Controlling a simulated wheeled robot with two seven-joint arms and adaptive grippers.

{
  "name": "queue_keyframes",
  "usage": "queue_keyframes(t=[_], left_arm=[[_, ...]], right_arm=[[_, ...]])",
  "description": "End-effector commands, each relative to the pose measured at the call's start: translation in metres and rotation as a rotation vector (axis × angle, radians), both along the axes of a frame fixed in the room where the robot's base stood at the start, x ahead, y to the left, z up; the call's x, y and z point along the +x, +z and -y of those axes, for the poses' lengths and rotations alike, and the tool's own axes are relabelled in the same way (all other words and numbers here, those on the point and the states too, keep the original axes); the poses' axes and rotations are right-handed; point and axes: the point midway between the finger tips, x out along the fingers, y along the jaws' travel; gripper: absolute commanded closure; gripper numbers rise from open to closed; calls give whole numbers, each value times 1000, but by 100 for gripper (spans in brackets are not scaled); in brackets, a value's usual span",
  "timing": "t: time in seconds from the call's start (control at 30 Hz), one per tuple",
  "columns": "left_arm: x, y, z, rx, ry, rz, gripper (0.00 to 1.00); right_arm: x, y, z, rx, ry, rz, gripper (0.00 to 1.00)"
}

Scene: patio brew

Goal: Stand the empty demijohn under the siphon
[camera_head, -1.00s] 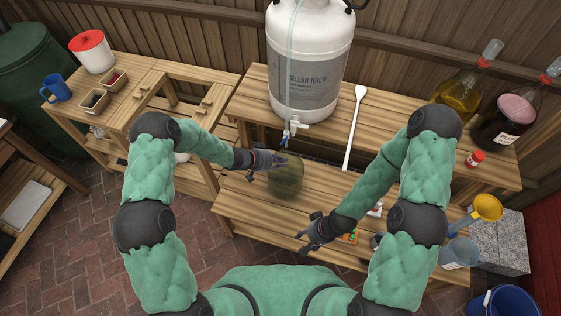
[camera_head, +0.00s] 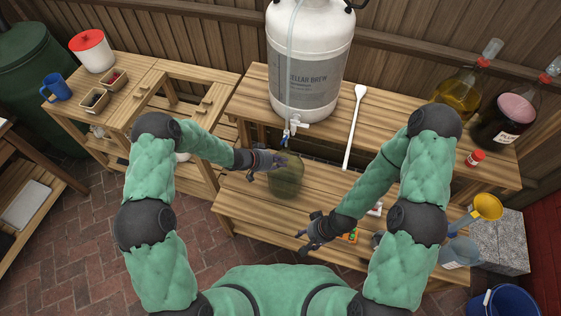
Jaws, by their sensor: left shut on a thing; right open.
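The demijohn (camera_head: 288,180) is a greenish, see-through glass vessel on the lower front shelf of the bench (camera_head: 330,214). It stands just below and in front of the tap (camera_head: 290,128) of the white "Cellar Brew" vessel (camera_head: 308,60). A clear siphon tube (camera_head: 290,50) runs down the front of that vessel to the tap. My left gripper (camera_head: 272,162) is shut on the demijohn at its top, which the gripper partly hides. My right gripper (camera_head: 308,240) is open and empty over the front edge of the lower shelf.
A white paddle (camera_head: 354,125) leans on the upper shelf. Two filled demijohns, amber (camera_head: 455,95) and dark red (camera_head: 500,118), and a red-lidded jar (camera_head: 475,159) stand at right. A jug (camera_head: 459,253) with a yellow funnel (camera_head: 487,208) is lower right.

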Motion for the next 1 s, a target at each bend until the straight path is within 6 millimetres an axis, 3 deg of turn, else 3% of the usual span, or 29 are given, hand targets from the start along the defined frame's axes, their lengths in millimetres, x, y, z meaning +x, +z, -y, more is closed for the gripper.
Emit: queue_keyframes(t=[0.1,0.13,0.2,0.23,0.67,1.0], left_arm=[[2,0,-1,1,1,3,100],[2,0,-1,1,2,3,81],[1,0,-1,2,2,2,62],[1,0,-1,2,2,2,59],[-4,-1,-3,5,1,-8,59],[-19,37,-44,3,5,-1,59]], right_arm=[[0,0,0,0,0,0,46],[0,0,0,0,0,0,46],[0,0,0,0,0,0,46],[0,0,0,0,0,0,46],[0,0,0,0,0,0,46],[0,0,0,0,0,0,46]])
